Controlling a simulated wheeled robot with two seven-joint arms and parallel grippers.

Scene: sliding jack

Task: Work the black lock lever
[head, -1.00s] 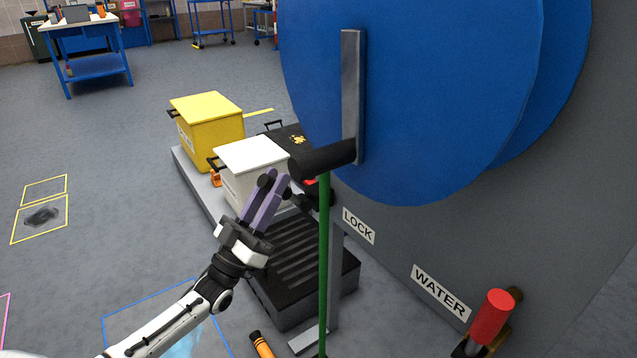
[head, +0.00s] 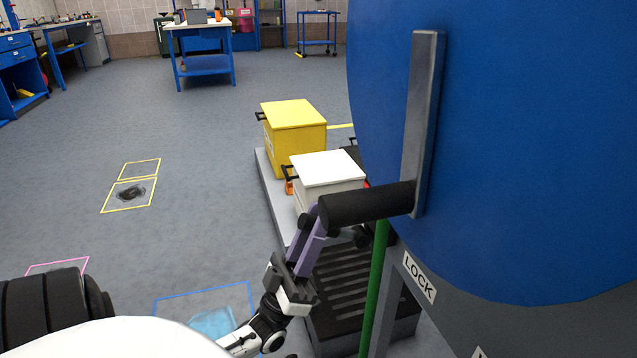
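A dark piece that looks like the black lock lever (head: 359,238) shows beside the green post, near the LOCK label (head: 419,277). It is mostly hidden behind the black crank grip (head: 365,204), so its position is unclear. My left gripper (head: 318,220) comes in from below. My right gripper is out of view.
The large blue wheel (head: 470,150) with its grey crank arm (head: 422,120) fills the right. The green post (head: 375,290) stands below the grip. A yellow box (head: 294,125) and a white box (head: 327,170) stand behind my gripper. Open floor (head: 200,200) lies left.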

